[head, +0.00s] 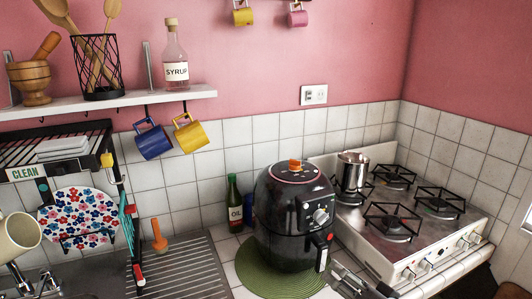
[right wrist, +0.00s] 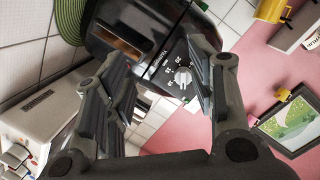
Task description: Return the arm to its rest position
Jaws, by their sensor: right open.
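My right gripper (head: 346,279) is in the head view at the bottom, beside the lower right of the black air fryer (head: 285,225). In the right wrist view its fingers (right wrist: 160,88) are spread apart with nothing between them. The air fryer's front, with its white dial (right wrist: 183,77), shows beyond the fingers. In the head view the air fryer stands upright on a round green mat (head: 252,275), its front handle (head: 325,252) near my right gripper. I cannot tell whether gripper and handle touch. My left gripper is not in view.
A stove (head: 415,235) with a metal pot (head: 353,172) stands at the right. A dish rack (head: 130,240) is at the left. Blue (head: 152,139) and yellow (head: 190,133) mugs hang under the shelf (head: 170,99).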

